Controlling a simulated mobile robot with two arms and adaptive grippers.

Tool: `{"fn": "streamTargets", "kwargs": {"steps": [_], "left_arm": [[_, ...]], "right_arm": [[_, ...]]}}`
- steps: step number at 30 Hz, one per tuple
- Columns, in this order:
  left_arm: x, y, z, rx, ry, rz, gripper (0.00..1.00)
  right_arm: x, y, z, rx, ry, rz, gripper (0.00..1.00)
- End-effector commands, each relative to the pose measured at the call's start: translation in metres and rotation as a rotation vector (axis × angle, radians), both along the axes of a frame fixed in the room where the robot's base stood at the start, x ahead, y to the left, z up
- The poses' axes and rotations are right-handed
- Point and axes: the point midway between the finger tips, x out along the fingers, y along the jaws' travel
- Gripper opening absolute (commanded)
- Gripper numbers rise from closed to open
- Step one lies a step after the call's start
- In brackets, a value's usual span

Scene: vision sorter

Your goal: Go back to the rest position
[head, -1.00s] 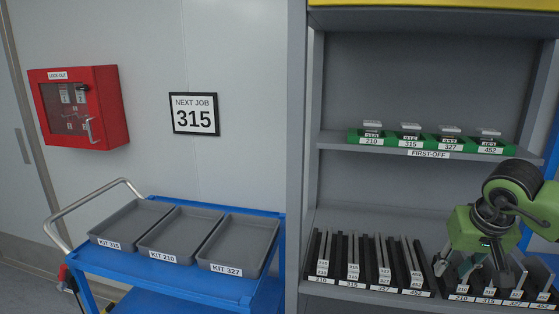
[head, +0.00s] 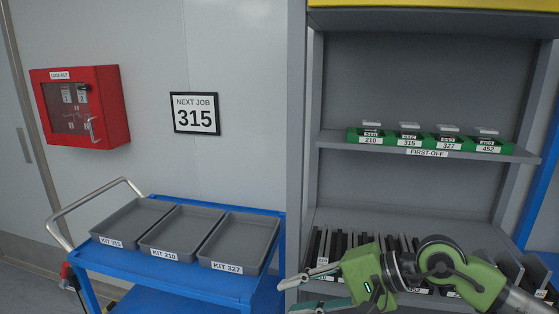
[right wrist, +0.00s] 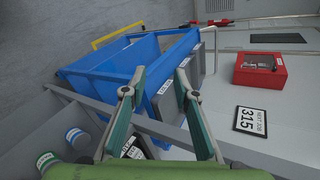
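My right gripper (head: 287,298) is low in the head view, in front of the shelf's left post and lower racks. Its fingers point left toward the blue cart. In the right wrist view the two green fingers (right wrist: 160,78) are spread apart with nothing between them. My left gripper is in neither view.
The blue cart (head: 102,262) holds three grey trays, labelled KIT 315 (head: 117,239), KIT 210 and KIT 327. The grey shelf unit (head: 297,130) has a FIRST-OFF row (head: 427,153) and lower racks (head: 333,240) partly hidden by my arm. A red lockout box (head: 108,105) and a NEXT JOB 315 sign (head: 195,114) hang on the wall.

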Motion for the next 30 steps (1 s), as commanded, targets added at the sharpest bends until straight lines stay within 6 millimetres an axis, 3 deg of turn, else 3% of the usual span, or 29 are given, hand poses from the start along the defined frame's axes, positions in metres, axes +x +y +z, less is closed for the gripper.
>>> {"fn": "streamTargets", "kwargs": {"steps": [1,3,5,8,11,14,16,19,20,23,25,27,30], "left_arm": [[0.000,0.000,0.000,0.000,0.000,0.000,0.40],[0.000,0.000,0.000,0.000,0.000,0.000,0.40],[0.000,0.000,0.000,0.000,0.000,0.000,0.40],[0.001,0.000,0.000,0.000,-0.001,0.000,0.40],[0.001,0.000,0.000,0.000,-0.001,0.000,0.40],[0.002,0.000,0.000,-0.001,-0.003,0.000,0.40],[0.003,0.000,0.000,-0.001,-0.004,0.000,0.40],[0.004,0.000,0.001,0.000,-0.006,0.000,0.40],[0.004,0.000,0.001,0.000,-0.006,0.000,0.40],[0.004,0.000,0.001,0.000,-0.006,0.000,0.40],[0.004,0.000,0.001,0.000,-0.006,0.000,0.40],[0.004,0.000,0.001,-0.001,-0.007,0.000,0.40],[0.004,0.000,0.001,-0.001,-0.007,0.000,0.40]], "right_arm": [[-0.017,0.034,0.015,0.185,0.111,-0.019,0.27],[-0.030,0.064,0.049,0.453,0.291,-0.072,0.27],[-0.034,0.076,0.078,0.677,0.463,-0.123,0.27],[-0.025,0.071,0.118,1.040,0.777,-0.223,0.27],[-0.002,0.039,0.135,1.396,1.113,-0.339,0.27],[0.025,-0.008,0.119,1.748,1.456,-0.469,0.27],[0.039,-0.046,0.087,1.997,1.685,-0.573,0.27],[0.044,-0.092,0.025,2.330,1.960,-0.723,0.27],[0.041,-0.104,0.006,-2.260,-1.890,0.713,0.27],[0.022,-0.135,-0.062,-2.000,-1.612,0.671,0.27],[-0.002,-0.151,-0.108,-1.841,-1.424,0.642,0.27],[-0.031,-0.162,-0.151,-1.696,-1.239,0.614,0.27],[-0.078,-0.172,-0.200,-1.525,-1.005,0.579,0.27]]}}
